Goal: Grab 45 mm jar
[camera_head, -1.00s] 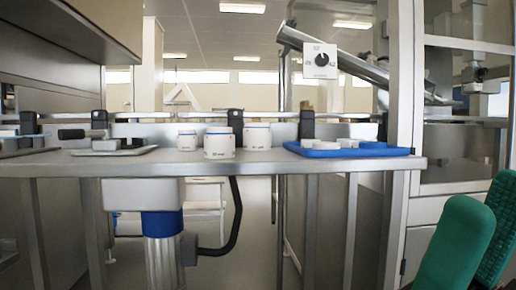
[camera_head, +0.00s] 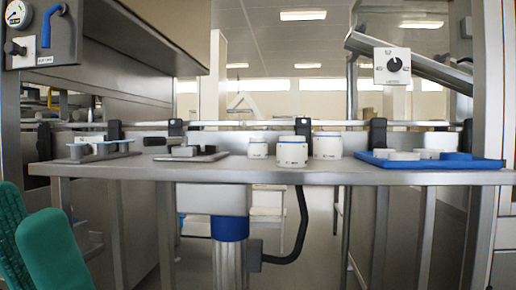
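Several white jars with blue bands stand together on the steel bench (camera_head: 345,177). One jar (camera_head: 292,153) is nearest the front edge. A smaller-looking jar (camera_head: 258,149) is left of it and a wider one (camera_head: 327,146) is right of it. My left gripper (camera_head: 32,236) shows two teal fingers low at the left edge, apart and empty, well away from the jars. My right gripper is out of view.
A blue tray (camera_head: 478,163) with white round pieces lies right of the jars. A grey plate (camera_head: 190,157) with dark blocks and a rack (camera_head: 97,151) lie to the left. Dark clamps (camera_head: 377,134) line the back rail. A dial box (camera_head: 392,66) hangs above right.

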